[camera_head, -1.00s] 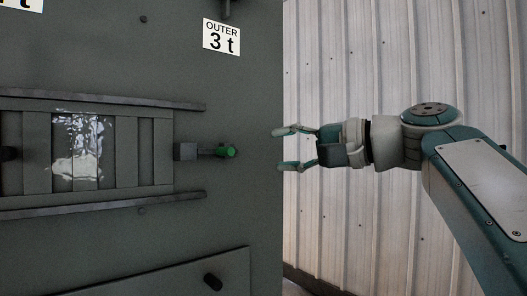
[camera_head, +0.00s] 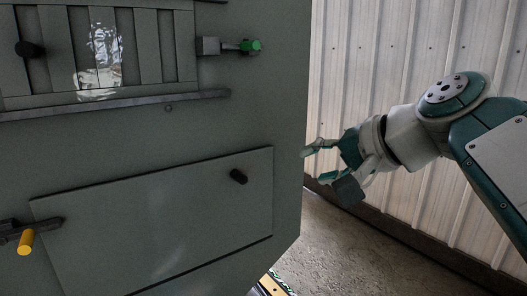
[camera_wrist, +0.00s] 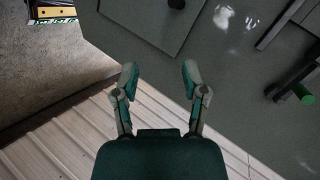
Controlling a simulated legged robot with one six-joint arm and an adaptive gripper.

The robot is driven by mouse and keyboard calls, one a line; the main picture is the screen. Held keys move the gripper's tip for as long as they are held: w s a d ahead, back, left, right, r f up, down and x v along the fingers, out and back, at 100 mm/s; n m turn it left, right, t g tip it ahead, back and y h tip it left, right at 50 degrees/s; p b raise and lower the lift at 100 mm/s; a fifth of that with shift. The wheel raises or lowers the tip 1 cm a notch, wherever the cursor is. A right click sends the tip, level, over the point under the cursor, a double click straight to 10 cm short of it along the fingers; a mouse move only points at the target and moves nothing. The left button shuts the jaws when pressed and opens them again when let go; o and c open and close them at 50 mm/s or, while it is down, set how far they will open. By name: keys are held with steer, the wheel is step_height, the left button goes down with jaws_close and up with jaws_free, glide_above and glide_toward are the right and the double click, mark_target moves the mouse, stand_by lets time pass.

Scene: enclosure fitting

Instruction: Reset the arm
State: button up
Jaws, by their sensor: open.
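My gripper (camera_head: 322,165) is in the right half of the head view, just right of the grey enclosure's edge. Its jaws are open and I see nothing between them. In the wrist view my gripper (camera_wrist: 158,80) shows two spread fingers pointing at the lower part of the enclosure, tilted in the picture. The grey enclosure (camera_head: 130,140) fills the left of the head view. It carries a slatted sliding panel (camera_head: 150,45), a green-tipped latch (camera_head: 250,46), a lower door (camera_head: 160,225) with a black knob (camera_head: 238,176), and a yellow-tipped handle (camera_head: 26,242).
A corrugated metal wall (camera_head: 400,60) stands behind and right of my arm. Bare concrete floor (camera_head: 345,240) lies below the gripper. A yellow and black object (camera_head: 272,284) sits on the floor at the enclosure's foot. It also shows in the wrist view (camera_wrist: 50,14).

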steer(key=s+d+f+n+g+h, duration=0.1)
steer(key=s+f, duration=0.3)
steer(key=f, duration=0.5)
steer(key=s+d+f+n+g+h, duration=0.1)
steer(key=s+d+f+n+h, duration=0.1)
steer(key=f, duration=0.7)
steer(key=s+d+f+n+g+h, duration=0.1)
steer(key=s+d+f+n+h, duration=0.1)
steer(key=s+f+h, duration=0.3)
step_height(320, 180, down, 4)
steer(key=s+d, duration=0.1)
steer(key=s, duration=0.1)
steer(key=shift+s+d+f, duration=0.15)
steer(key=shift+s+d, duration=0.25)
